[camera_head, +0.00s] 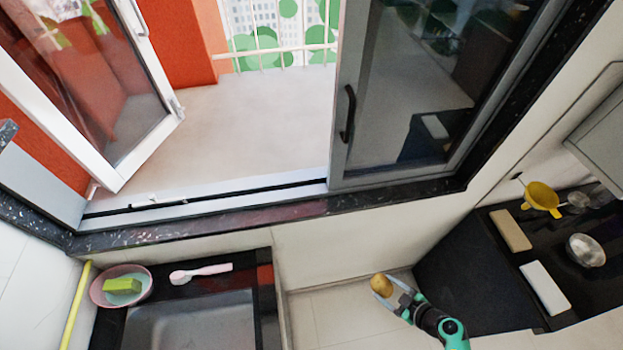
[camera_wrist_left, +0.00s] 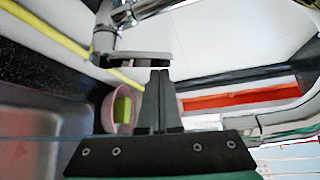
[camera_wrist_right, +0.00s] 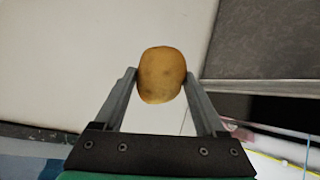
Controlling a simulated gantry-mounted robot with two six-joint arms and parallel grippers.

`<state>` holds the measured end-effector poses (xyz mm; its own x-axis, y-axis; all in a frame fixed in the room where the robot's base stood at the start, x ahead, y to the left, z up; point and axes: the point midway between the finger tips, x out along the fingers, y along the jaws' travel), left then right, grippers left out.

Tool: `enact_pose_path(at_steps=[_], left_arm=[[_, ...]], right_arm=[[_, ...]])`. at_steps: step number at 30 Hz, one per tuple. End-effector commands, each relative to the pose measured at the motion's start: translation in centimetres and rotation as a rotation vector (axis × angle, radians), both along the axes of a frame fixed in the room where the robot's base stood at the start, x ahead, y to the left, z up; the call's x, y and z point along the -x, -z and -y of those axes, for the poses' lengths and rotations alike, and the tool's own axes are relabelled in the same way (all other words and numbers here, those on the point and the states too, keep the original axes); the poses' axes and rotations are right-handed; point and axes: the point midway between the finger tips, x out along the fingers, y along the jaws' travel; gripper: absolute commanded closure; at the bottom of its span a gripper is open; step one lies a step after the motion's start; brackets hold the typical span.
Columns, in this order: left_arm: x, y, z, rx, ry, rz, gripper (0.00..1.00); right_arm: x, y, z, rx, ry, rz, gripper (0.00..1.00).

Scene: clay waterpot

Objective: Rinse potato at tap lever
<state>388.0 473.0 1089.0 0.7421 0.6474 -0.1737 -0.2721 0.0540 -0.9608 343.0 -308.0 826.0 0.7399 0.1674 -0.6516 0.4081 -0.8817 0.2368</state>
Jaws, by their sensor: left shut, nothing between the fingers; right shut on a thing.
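The brown potato (camera_head: 381,285) is between the fingers of my right gripper (camera_head: 393,292), in the air right of the sink. In the right wrist view both fingertips touch the sides of the potato (camera_wrist_right: 161,72), and my right gripper (camera_wrist_right: 161,85) is shut on it. My left gripper (camera_wrist_left: 160,74) shows only in the left wrist view, shut and empty. The chrome tap lever (camera_wrist_left: 135,58) is just beyond its fingertips; I cannot tell if they touch. The tap itself is not in the head view.
The sink basin (camera_head: 195,325) is at the lower left, with a pink bowl (camera_head: 96,292) holding a green sponge (camera_head: 122,285) and a pale brush (camera_head: 200,271) behind it. A dark counter (camera_head: 500,285) with a yellow funnel (camera_head: 541,197) and metal bowl (camera_head: 586,250) stands at right.

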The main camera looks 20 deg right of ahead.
Motion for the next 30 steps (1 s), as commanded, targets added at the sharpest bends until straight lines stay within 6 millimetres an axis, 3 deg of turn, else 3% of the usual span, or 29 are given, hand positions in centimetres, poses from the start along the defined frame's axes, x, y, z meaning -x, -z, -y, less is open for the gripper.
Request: enact_pose_path(at_steps=[13, 22, 30], left_arm=[[-0.5, 0.2, -0.5, 0.002, 0.000, 0.007, 1.00], [1.3, 0.3, -0.9, 0.059, -0.002, 0.299, 1.00], [1.6, -0.6, -0.9, 0.068, -0.001, 0.345, 1.00]], right_arm=[[0.0, 0.2, 0.0, 0.000, 0.000, 0.000, 0.89], [0.0, 4.1, 0.0, 0.001, 0.001, 0.000, 0.89], [0.0, 4.0, 0.0, 0.001, 0.001, 0.000, 0.89]])
